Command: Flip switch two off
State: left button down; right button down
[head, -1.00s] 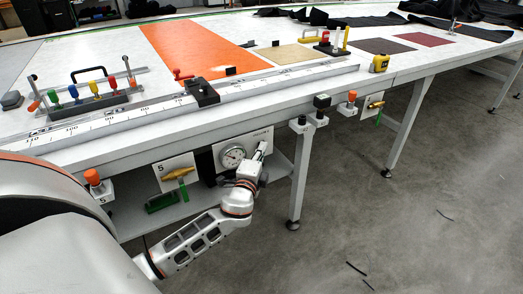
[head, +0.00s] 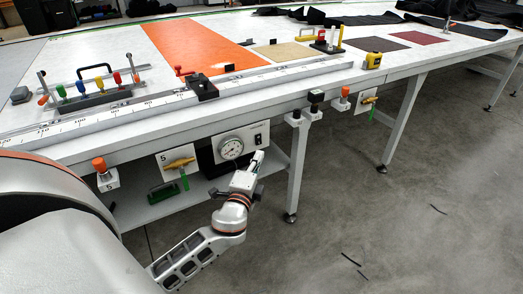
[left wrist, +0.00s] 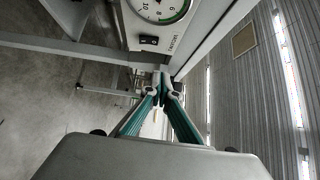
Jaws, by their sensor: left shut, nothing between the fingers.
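The gauge panel (head: 240,142) under the table edge has a round white dial (head: 231,148) and a small black rocker switch (head: 257,138) to its right. In the left wrist view the black rocker switch (left wrist: 149,40) sits below the dial (left wrist: 160,8), beside small lettering. I cannot tell its number or position for sure. My left gripper (head: 258,157) is shut and empty, just below the switch and apart from it in the head view. The closed fingertips also show in the left wrist view (left wrist: 163,72). My right gripper is not in view.
An orange-knobbed box (head: 99,165) and a brass-handled valve (head: 180,163) hang left of the panel. A table leg (head: 297,175) and two small boxes (head: 313,115) stand right of it. A lower shelf (head: 150,208) runs behind. Floor in front is open.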

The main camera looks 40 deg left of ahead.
pick_arm(q)
jog(key=shift+v, duration=1.3)
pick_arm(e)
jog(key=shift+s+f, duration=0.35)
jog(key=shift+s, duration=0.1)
pick_arm(q)
jog(key=shift+r, duration=0.15)
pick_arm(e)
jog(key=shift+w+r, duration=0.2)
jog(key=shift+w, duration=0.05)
